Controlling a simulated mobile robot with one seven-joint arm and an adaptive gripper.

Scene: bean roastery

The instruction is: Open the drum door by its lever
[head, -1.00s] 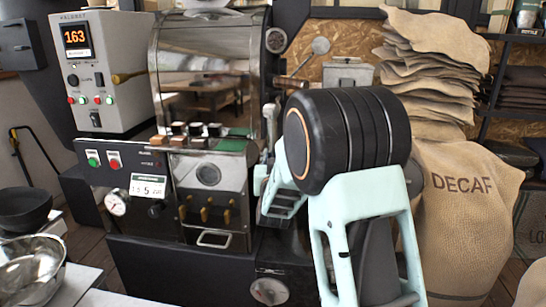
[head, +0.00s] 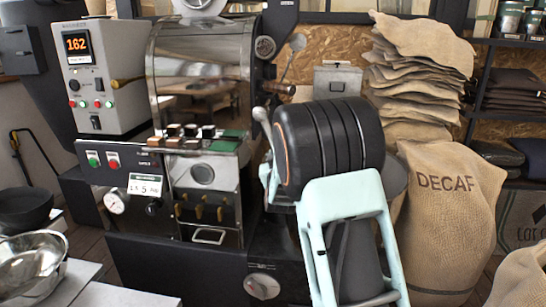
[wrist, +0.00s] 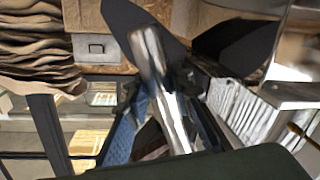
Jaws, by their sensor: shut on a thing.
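The lever (head: 265,128) is a pale metal handle at the right side of the roaster, left of my arm's black joint in the head view. In the wrist view the silver lever (wrist: 160,85) runs between the fingers of my gripper (wrist: 165,130). The fingers, with bluish inner sides, are closed around it. In the head view my own arm hides most of the gripper. The drum door cannot be made out clearly; my arm covers that side of the roaster (head: 200,75).
A grey control box (head: 103,75) reading 162 stands at the left. Stacked sacks (head: 420,75) and a full DECAF sack (head: 447,225) stand close to the right of my arm. A small grey box (head: 338,82) is behind it.

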